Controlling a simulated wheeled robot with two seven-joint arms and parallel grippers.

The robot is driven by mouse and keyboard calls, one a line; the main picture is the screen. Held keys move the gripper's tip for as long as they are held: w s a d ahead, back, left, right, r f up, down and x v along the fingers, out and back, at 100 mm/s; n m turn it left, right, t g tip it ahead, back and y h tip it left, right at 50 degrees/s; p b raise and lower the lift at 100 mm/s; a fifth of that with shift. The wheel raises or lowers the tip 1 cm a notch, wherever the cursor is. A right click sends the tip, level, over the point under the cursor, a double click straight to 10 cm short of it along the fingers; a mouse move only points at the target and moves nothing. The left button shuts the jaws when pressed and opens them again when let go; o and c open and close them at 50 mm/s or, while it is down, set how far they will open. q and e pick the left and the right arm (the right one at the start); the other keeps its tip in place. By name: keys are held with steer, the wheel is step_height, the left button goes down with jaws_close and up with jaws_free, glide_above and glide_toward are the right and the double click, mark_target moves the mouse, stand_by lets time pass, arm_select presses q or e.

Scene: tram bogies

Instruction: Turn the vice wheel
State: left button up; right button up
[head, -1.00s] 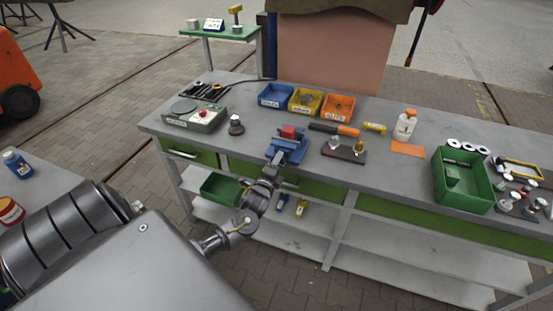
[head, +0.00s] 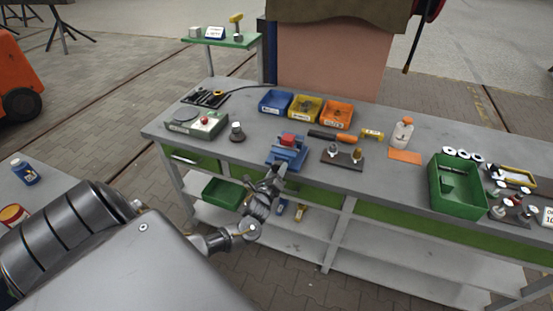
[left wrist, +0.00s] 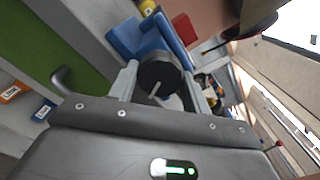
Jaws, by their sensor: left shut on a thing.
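The blue vice (head: 289,154) stands at the front edge of the grey workbench, with a red piece (head: 288,140) at its top. In the left wrist view the vice's blue body (left wrist: 150,38) is behind its dark round wheel (left wrist: 160,70). My left gripper (head: 275,174) is at the front of the vice. In the left wrist view its two grey fingers (left wrist: 162,88) stand on either side of the wheel and are shut on it. In the head view the gripper mostly hides the wheel. My right gripper is not in view.
Blue (head: 275,102), yellow (head: 305,107) and orange (head: 337,114) bins stand behind the vice. An orange-handled tool (head: 346,138) and a fixture block (head: 342,159) lie to its right. A green crate (head: 458,188) stands farther right. Shelves are below the bench.

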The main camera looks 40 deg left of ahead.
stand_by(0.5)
arm_select(q)
steer(key=o, duration=1)
steer(key=b+v, duration=0.2)
steer(key=v, duration=0.9)
steer(key=shift+w, duration=0.1)
